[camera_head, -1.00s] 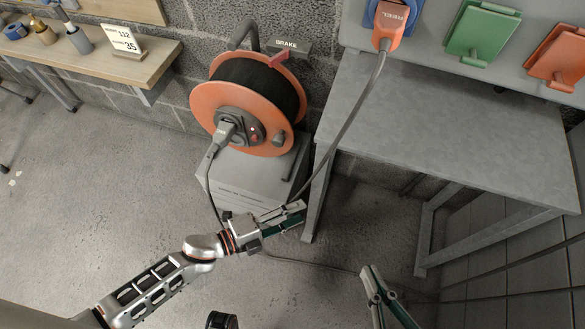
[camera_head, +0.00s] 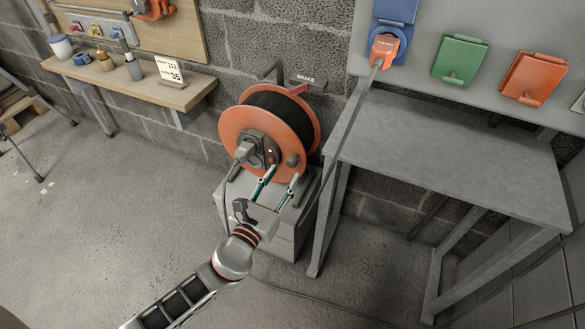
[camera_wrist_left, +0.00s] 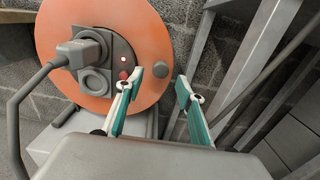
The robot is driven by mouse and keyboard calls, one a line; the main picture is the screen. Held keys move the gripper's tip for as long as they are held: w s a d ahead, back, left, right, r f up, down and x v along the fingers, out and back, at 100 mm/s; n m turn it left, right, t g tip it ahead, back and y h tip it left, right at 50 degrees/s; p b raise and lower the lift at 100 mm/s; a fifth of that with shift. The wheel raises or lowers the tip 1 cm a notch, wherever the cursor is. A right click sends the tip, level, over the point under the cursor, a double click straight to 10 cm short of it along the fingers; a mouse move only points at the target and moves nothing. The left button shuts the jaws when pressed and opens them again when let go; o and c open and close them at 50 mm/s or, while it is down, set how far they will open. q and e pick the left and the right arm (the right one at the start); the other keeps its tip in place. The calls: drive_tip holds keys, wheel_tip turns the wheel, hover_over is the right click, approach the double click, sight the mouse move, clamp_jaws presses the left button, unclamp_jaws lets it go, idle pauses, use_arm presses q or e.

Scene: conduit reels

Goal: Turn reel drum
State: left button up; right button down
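The cable reel drum (camera_head: 229,126) has orange flanges and black cable wound between them. It stands on a grey box against the block wall. A grey plug sits in the drum's hub panel (camera_head: 259,149), with a cable hanging from it. A grey crank knob (camera_head: 292,160) sticks out at the flange's lower right; it also shows in the left wrist view (camera_wrist_left: 157,128). My left gripper (camera_head: 279,176) is open and empty, just in front of and below the knob, pointing at the drum. In the left wrist view the knob appears between the fingertips (camera_wrist_left: 168,78). My right gripper is out of view.
The red-handled brake lever (camera_head: 297,90) is above the drum. A grey table (camera_head: 450,160) stands close on the right, its leg near my gripper. An orange plug (camera_head: 384,50) hangs its cable down past that leg. A wooden shelf (camera_head: 150,92) is at left.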

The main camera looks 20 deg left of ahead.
sight(290, 165)
use_arm(q)
drive_tip(key=shift+w+d, duration=0.1)
drive_tip(key=shift+w, duration=2.55)
clamp_jaws()
